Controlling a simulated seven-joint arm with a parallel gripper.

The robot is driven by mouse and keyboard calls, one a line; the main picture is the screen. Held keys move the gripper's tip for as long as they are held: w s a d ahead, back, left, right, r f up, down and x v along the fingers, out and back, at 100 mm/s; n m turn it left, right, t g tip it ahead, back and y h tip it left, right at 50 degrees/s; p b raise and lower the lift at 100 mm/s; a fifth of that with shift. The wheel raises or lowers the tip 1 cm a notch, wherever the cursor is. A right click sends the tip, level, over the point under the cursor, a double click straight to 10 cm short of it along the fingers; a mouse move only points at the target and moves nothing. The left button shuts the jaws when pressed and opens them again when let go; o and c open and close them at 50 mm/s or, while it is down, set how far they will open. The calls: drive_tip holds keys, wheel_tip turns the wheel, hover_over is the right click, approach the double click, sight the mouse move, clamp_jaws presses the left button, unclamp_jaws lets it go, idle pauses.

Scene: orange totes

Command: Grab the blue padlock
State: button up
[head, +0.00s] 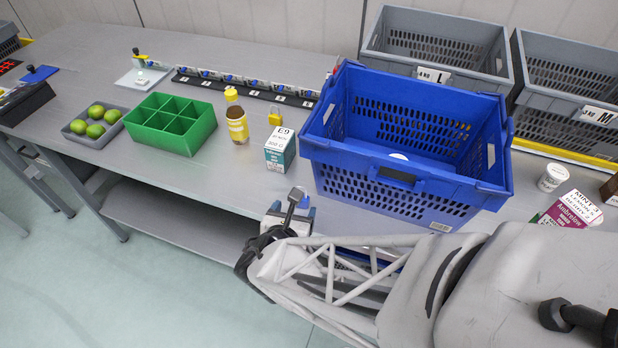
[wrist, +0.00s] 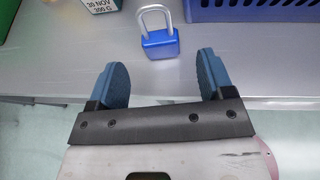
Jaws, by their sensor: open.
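The blue padlock (wrist: 160,42) stands on the grey table near its front edge in the wrist view, its silver shackle pointing away from me. My gripper (wrist: 162,72) is open and empty, with its two blue-grey fingers apart. The padlock lies just beyond the fingertips, roughly centred between them, and no finger touches it. There, I cannot clearly tell the padlock from the gripper parts.
The blue crate (head: 405,186) stands close on the right; the carton (head: 280,150) is at the left. Behind are a yellow padlock (head: 275,118) and a yellow-capped bottle (head: 237,122). A green divided tray (head: 172,122) sits further left. Bare table lies around the padlock.

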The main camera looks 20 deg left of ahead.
idle(0.3)
drive_tip(key=shift+x, duration=2.55)
drive_tip(key=shift+r, duration=0.1)
drive_tip(key=c, duration=1)
drive_tip(key=shift+r, duration=0.2)
drive_tip(key=shift+c, duration=0.2)
drive_tip(key=shift+d+r, duration=0.15)
drive_tip(key=shift+r, duration=1.55)
drive_tip(key=s+d+r, duration=0.1)
drive_tip(key=s+d, duration=0.9)
drive_tip(key=s, duration=0.1)
drive_tip(key=shift+s+d, duration=0.35)
drive_tip(key=shift+r, duration=0.15)
